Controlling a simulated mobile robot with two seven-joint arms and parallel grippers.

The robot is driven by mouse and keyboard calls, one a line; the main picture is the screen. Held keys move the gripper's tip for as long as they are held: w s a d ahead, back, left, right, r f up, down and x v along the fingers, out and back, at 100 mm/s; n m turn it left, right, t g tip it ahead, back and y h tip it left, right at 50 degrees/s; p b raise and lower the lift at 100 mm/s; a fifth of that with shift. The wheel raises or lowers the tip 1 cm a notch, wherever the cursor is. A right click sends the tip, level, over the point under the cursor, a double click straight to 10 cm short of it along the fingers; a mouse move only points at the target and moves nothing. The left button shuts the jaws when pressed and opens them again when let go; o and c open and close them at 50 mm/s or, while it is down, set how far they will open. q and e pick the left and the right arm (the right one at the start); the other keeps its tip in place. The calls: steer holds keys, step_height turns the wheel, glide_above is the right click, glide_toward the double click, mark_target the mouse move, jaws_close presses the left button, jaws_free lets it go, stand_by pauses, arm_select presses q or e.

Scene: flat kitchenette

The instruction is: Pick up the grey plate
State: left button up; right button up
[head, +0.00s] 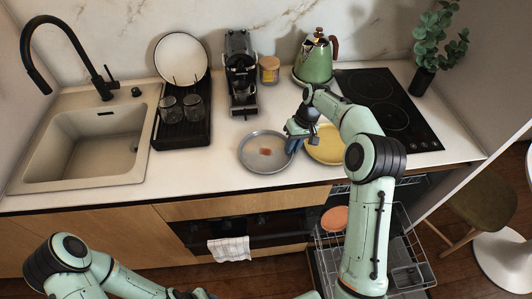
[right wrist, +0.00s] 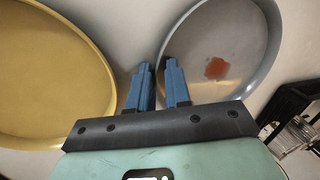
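The grey plate (head: 250,158) lies flat on the counter with a reddish-brown patch of food or dirt in its middle. In the right wrist view the plate (right wrist: 225,40) is at the upper right. My right gripper (head: 293,147) is at the plate's right rim, between it and the yellow plate (head: 328,150). In the right wrist view its two blue fingers (right wrist: 159,65) are apart with a gap, one on each side of the grey rim. Contact with the rim cannot be told. My left arm is low at the bottom left; its gripper is out of view.
A black rack (head: 180,135) with glasses and a white plate (head: 180,58) stands left, beside the sink (head: 90,145). A coffee machine (head: 240,70), a jar (head: 269,68) and a green kettle (head: 314,62) stand behind. The open dishwasher rack (head: 330,255) holds an orange plate (head: 335,219).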

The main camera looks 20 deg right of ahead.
jaws_close()
steer(key=shift+r, duration=0.1)
